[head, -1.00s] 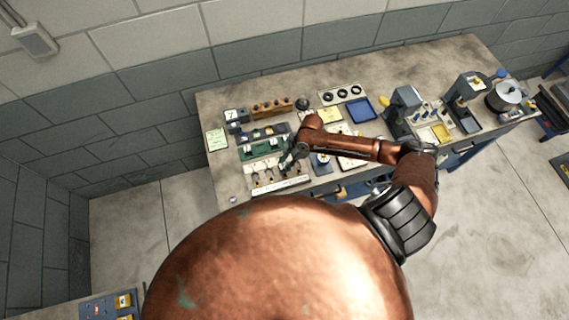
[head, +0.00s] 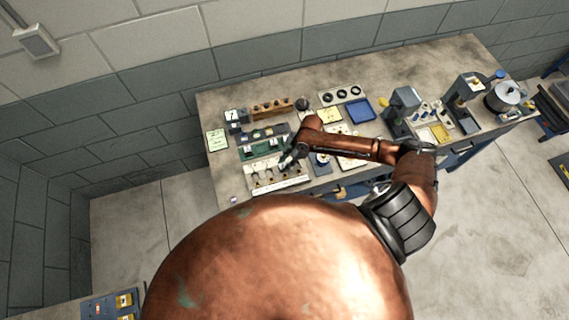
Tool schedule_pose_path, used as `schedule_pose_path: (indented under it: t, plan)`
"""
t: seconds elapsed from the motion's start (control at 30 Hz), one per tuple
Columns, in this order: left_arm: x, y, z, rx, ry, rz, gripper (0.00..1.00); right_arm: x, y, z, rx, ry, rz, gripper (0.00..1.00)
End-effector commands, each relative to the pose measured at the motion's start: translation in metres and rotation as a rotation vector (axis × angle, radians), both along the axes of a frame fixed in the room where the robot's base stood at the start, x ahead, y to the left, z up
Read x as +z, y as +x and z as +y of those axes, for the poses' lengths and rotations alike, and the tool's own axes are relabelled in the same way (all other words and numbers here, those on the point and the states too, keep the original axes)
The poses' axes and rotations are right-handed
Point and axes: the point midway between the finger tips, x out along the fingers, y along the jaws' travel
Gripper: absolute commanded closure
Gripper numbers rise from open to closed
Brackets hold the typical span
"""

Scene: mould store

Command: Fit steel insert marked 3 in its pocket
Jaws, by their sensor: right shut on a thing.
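My right gripper (head: 287,162) is small in the head view, at the end of the copper arm that reaches in from the right. It is shut, over the right part of a pale rack (head: 262,187) near the bench's front edge. What it holds is too small and hidden to make out. A green mould block (head: 250,153) lies just behind the rack, to the left of the gripper. The insert marked 3 and its pocket cannot be told apart at this size. My left gripper does not show.
The bench (head: 222,185) carries a wooden block with holes (head: 272,106), a blue tray (head: 360,109), a dark press (head: 403,105) and a round pot (head: 503,96). My shoulder covers the lower middle. A wall stands behind the bench.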

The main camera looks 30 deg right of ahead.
Motion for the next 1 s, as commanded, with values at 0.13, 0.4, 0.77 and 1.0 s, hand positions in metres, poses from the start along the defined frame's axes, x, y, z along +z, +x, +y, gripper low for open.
schedule_pose_path:
  t: [0.13,0.4,0.77,1.0]
  plan:
    - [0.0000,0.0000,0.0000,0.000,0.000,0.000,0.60,0.0004,0.0006,0.0003,0.001,0.001,-0.002,1.00]
    - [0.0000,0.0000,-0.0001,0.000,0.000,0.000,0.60,0.0002,0.0003,0.0003,0.000,0.000,0.000,0.63]
    - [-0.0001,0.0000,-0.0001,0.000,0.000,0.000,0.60,-0.0009,-0.0010,0.0000,0.000,0.000,0.002,0.53]
    - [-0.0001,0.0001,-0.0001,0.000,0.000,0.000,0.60,-0.0006,-0.0006,0.0001,0.000,-0.001,0.001,0.42]
